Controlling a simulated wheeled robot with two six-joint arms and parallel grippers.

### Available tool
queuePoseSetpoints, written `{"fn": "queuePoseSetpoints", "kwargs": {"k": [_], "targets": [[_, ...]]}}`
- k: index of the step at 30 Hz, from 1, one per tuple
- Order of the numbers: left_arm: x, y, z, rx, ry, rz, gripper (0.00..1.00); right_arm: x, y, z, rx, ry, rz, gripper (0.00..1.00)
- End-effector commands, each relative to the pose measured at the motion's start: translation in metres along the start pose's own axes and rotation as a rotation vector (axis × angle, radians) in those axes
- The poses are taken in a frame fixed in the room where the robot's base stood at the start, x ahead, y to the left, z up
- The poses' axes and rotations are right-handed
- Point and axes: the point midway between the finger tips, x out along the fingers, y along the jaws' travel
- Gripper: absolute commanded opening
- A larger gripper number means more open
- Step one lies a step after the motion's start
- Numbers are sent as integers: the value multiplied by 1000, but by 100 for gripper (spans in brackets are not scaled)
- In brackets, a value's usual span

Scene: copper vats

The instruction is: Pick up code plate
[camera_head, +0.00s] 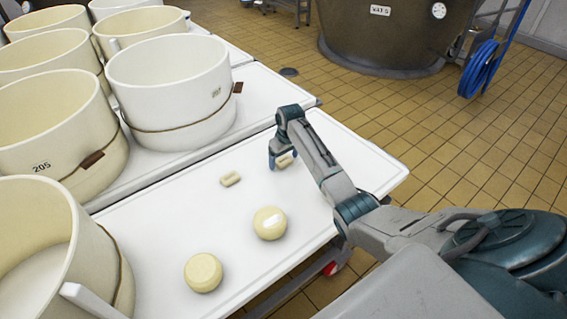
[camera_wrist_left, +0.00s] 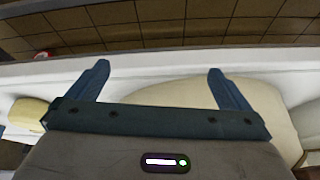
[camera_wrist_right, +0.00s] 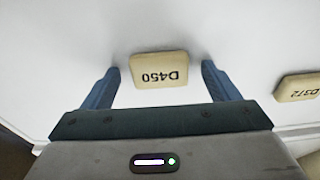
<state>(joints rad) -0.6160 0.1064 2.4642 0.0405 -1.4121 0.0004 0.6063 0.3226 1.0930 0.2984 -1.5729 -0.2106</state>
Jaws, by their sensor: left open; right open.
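My right gripper (camera_head: 277,158) points down over the white table, open. In the right wrist view, a cream code plate marked D450 (camera_wrist_right: 159,69) lies flat between and just beyond the spread fingers (camera_wrist_right: 160,72). This plate shows in the head view (camera_head: 286,161), beside the fingers and partly hidden by them. A second plate marked D372 (camera_wrist_right: 298,87) lies to the right in the right wrist view; in the head view a plate (camera_head: 230,179) lies left of the gripper. My left gripper (camera_wrist_left: 158,78) is open and shows only in its own wrist view, above a large cream surface.
Two round cream cheeses, one with a white label (camera_head: 270,223) and one plain (camera_head: 203,272), stand on the table (camera_head: 160,225). Several cream tubs, such as a white one (camera_head: 170,85), crowd the left. Tiled floor lies beyond the table's right edge.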

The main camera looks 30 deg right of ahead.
Motion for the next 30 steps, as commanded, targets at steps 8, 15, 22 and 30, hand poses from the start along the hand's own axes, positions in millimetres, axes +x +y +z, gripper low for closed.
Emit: {"fn": "queuePoseSetpoints", "kwargs": {"k": [8, 15, 22, 30], "targets": [[0, 0, 0, 0, 0, 0, 100, 0, 0, 0, 0, 1, 0, 62], [0, 0, 0, 0, -1, 0, 100, -1, 0, 0, 0, 1, 1, 33], [-1, 0, 0, 0, -1, -1, 100, -3, 0, -1, 0, 1, 1, 33], [-7, -3, 1, 2, -28, -11, 100, -30, 1, -6, -1, 4, 2, 33]]}}
